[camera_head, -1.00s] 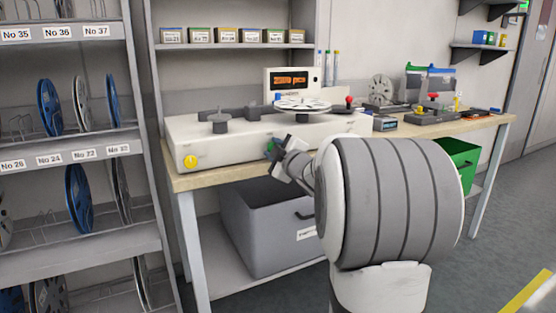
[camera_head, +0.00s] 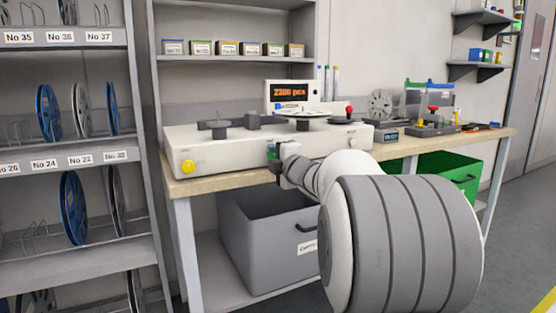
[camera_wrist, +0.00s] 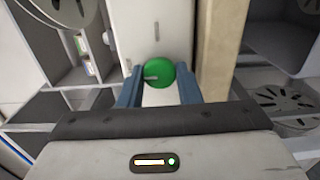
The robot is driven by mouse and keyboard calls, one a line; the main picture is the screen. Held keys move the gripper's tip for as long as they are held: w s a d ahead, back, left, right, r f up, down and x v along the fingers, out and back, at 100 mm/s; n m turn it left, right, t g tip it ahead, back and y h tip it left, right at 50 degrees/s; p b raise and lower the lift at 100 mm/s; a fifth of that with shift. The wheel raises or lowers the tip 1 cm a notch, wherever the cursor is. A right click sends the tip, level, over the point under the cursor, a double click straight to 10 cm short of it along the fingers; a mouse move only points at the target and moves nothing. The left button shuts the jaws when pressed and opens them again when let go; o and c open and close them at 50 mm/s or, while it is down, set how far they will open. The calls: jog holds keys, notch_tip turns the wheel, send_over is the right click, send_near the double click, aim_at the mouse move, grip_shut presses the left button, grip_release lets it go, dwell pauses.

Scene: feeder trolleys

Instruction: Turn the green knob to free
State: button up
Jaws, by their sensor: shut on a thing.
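The green knob (camera_wrist: 159,72) is a round disc on the white front of the counting machine (camera_head: 215,156). In the wrist view it sits between the two blue fingers of my gripper (camera_wrist: 158,88), which are closed on its sides. A pale pointer line on the knob points to the left of the wrist picture. Small dark marks lie on the white face around it, too small to read. In the head view my gripper (camera_head: 278,160) is at the machine's front, and only a sliver of green shows there.
A yellow knob (camera_head: 188,166) is at the machine's left front. A reel (camera_head: 303,114) lies on top, before an orange display (camera_head: 291,93). Below the bench (camera_head: 190,186) stand a grey bin (camera_head: 268,245) and a green bin (camera_head: 461,166). A reel rack (camera_head: 80,158) stands left.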

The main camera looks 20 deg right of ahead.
dwell(0.3)
jog(key=o, duration=0.9)
jog(key=s+p, duration=0.2)
jog(key=s, duration=0.5)
jog(key=shift+s+d, duration=0.1)
jog(key=shift+s, duration=0.3)
